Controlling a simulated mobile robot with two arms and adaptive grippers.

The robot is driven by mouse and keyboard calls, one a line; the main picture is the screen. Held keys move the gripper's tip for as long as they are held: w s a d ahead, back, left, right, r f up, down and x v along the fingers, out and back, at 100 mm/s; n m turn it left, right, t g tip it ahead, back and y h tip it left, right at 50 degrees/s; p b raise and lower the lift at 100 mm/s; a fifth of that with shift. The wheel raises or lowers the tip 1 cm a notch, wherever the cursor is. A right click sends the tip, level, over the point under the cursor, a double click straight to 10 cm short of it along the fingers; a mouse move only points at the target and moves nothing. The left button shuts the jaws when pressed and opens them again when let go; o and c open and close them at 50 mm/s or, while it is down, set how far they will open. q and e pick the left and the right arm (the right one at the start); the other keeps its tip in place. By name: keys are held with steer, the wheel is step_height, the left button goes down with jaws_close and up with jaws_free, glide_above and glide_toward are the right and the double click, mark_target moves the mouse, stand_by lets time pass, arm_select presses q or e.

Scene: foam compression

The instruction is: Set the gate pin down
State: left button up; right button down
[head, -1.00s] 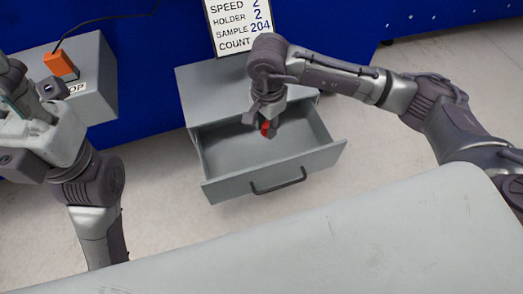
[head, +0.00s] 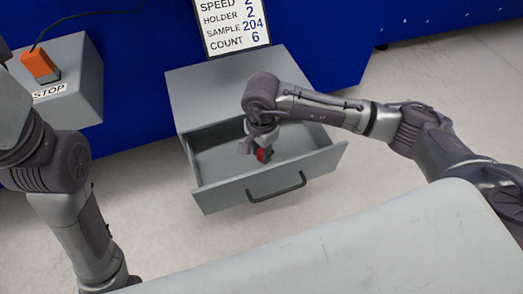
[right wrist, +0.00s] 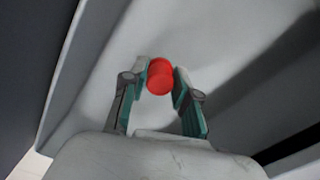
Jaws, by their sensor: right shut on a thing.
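The gate pin is a small red piece (head: 265,155) inside the open drawer's outline in the head view. In the right wrist view the red pin (right wrist: 160,77) has a rounded end. My right gripper (head: 257,147) reaches down into the grey drawer (head: 225,191), and its fingers (right wrist: 161,84) are shut on the pin from both sides. I cannot tell whether the pin touches the drawer floor. My left arm is at the left edge of the head view; its gripper is out of the picture.
The drawer's cabinet (head: 220,85) stands against a blue wall (head: 330,35). A sign board (head: 235,25) stands at its back. A grey STOP box (head: 75,80) with an orange switch (head: 39,66) is at the left. A pale table top (head: 380,240) fills the lower right.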

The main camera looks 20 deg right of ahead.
steer(key=shift+f, duration=0.15)
steer(key=c, duration=0.9)
jaws_free()
steer(key=shift+o, duration=0.2)
